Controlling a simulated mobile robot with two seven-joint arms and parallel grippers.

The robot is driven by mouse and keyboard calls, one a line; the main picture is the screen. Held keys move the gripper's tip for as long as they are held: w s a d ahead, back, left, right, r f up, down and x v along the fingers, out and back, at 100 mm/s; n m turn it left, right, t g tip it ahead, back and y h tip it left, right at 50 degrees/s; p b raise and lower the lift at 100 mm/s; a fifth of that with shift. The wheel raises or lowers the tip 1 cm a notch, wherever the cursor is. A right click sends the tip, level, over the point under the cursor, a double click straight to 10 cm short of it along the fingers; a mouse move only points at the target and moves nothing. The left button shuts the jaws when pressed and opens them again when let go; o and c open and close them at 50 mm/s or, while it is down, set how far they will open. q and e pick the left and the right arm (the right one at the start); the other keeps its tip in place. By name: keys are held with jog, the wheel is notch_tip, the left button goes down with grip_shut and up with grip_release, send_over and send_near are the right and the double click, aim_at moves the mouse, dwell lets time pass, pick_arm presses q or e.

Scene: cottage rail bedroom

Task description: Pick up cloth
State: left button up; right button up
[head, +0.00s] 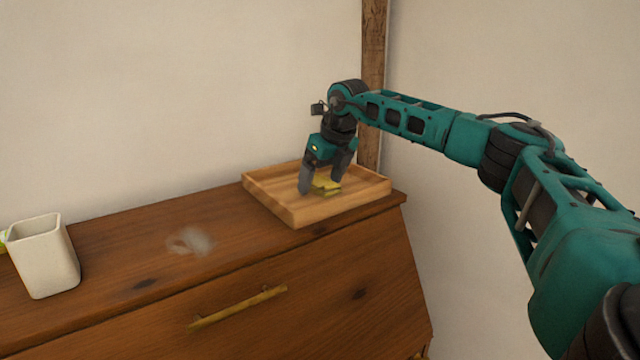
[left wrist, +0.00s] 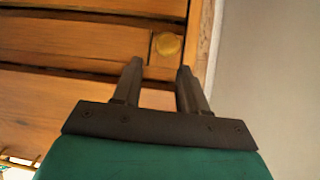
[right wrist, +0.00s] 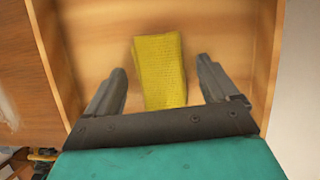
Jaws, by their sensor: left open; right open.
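The cloth (head: 327,187) is yellow and folded, and lies in a wooden tray (head: 300,215) at the right end of the dresser top. In the right wrist view the cloth (right wrist: 160,70) lies between the fingers of my right gripper (right wrist: 162,88), with a gap on each side. My right gripper (head: 325,184) points down over the tray and is open. The head view shows its fingers partly covering the cloth. My left gripper (left wrist: 155,85) is open and empty in the left wrist view, in front of wooden boards. It is not in the head view.
The tray has raised walls around the cloth. A whitish smudge (head: 192,241) marks the dresser top (head: 130,255) left of the tray. A white cup (head: 45,258) stands at the far left. A brass handle (head: 238,306) is on the drawer front. Walls stand behind and to the right.

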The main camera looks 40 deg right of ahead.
aim_at(321, 177)
jog(key=shift+c, duration=0.4)
jog(key=c, duration=1.1)
jog(key=shift+o, duration=0.2)
jog(key=shift+r, duration=0.1)
notch_tip(321, 177, up, 20)
jog(key=p, duration=0.2)
